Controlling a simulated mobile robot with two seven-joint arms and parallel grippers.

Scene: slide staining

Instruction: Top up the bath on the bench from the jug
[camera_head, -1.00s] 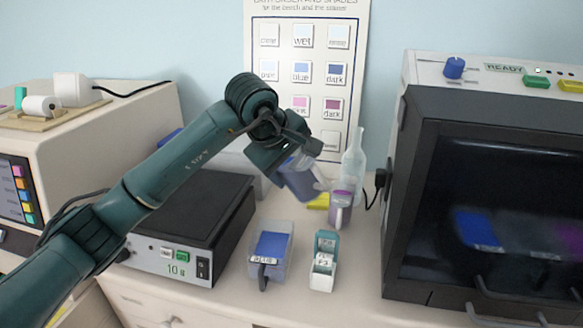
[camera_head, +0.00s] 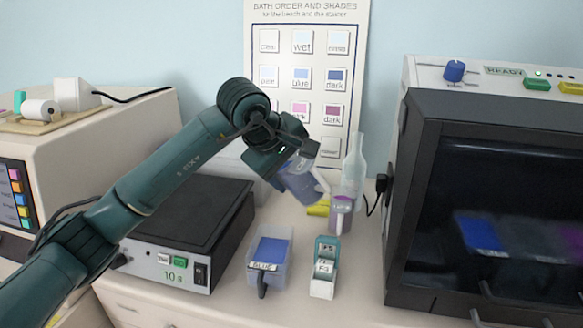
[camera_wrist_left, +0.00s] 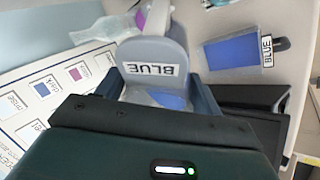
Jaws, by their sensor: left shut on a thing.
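The jug (camera_head: 304,184) is a translucent container with blue liquid and a spout at its lower right. My left gripper (camera_head: 285,158) is shut on it and holds it tilted above the bench. In the left wrist view the jug (camera_wrist_left: 152,50) carries a "BLUE" label, with blue liquid low inside. The bath (camera_head: 270,250) is a clear tray of blue liquid with a "BLUE" label and dark handle, standing on the bench below and left of the jug. It also shows in the wrist view (camera_wrist_left: 232,52). My right gripper is not in view.
A small white and teal box (camera_head: 324,270) stands right of the bath. A purple jug (camera_head: 341,212), a clear bottle (camera_head: 353,165) and a yellow item (camera_head: 318,208) stand behind. A black-topped device (camera_head: 185,225) is left; a dark-windowed machine (camera_head: 400,200) is right.

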